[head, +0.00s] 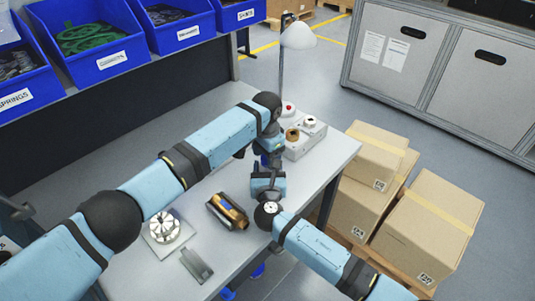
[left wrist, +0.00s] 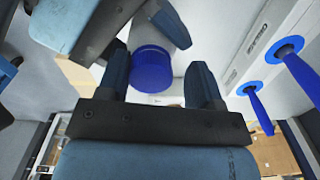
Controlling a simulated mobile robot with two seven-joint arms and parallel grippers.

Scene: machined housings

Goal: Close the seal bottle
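The seal bottle (left wrist: 140,35) shows in the left wrist view as a pale grey body with a ribbed blue cap (left wrist: 152,70) at its end. The cap sits between the two fingers of my left gripper (left wrist: 158,58), which are open, with a clear gap at the right finger. In the head view my left gripper (head: 266,160) points down just above my right gripper (head: 268,184), over the table. The bottle is mostly hidden there.
On the table (head: 305,180) stand a dark part with orange-brown sides (head: 228,211), a white finned round part (head: 164,227), a grey bracket (head: 196,265) and a control box (head: 305,138) with a lamp (head: 297,37) behind. Blue bins (head: 90,45) line the back; cartons (head: 425,235) stand right.

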